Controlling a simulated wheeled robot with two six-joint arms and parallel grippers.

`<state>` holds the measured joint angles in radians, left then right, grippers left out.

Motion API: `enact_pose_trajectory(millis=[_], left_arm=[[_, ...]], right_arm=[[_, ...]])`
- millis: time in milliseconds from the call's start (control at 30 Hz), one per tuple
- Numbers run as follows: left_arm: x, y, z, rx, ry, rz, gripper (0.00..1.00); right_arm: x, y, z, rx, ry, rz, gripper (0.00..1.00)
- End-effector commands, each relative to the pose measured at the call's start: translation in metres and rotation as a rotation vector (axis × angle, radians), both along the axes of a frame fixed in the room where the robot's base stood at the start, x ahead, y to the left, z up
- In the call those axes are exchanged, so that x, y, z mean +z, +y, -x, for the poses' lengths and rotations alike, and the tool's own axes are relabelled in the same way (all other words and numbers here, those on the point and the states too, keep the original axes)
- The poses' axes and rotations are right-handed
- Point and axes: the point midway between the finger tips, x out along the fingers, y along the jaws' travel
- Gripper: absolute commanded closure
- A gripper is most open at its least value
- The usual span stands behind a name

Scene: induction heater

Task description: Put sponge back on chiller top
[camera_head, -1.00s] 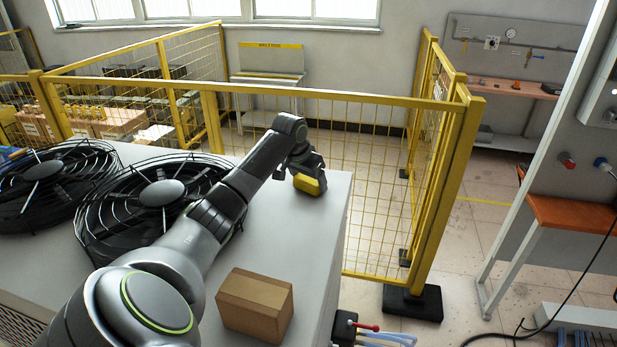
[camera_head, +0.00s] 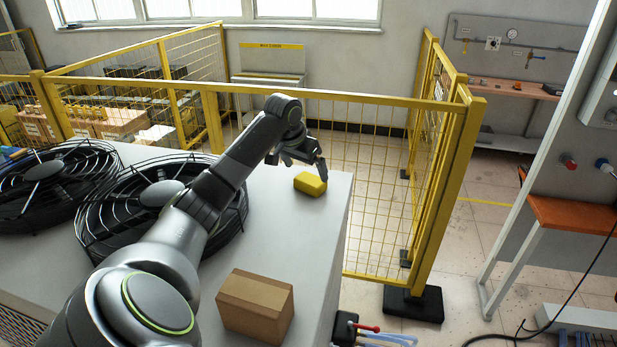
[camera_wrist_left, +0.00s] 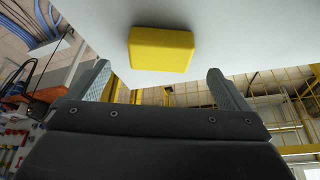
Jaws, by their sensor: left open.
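The yellow sponge (camera_head: 310,184) lies on the light grey chiller top (camera_head: 285,235), near its far right corner. It also shows in the left wrist view (camera_wrist_left: 161,49), resting on the pale surface, beyond and between the spread fingers. My left gripper (camera_head: 305,168) is just above and behind the sponge, with its fingers apart. In the left wrist view the open fingers (camera_wrist_left: 160,85) hold nothing, and a gap separates them from the sponge. My right gripper is in neither view.
A cardboard box (camera_head: 255,304) stands on the chiller top at the front. Two black fans (camera_head: 160,195) (camera_head: 45,180) sit on the left. A yellow mesh fence (camera_head: 375,190) runs behind and right of the chiller. The surface between sponge and box is clear.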

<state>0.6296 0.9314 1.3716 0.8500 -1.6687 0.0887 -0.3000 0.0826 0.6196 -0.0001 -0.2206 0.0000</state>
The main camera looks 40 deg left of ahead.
Motion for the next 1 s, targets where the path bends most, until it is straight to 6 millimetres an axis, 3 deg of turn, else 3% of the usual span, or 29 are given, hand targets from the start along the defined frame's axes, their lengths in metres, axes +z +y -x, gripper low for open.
enact_pose_trajectory(millis=[100, 333, 1000], left_arm=[[0.025, 0.0, 0.009, -0.001, -0.004, -0.004, 0.02], [0.053, -0.002, 0.022, 0.0, -0.001, -0.001, 0.02], [0.058, -0.003, 0.024, 0.001, 0.0, 0.0, 0.02]], right_arm=[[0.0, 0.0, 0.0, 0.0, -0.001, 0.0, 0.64], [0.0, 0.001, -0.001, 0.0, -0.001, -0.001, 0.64], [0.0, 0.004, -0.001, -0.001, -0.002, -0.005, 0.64]])
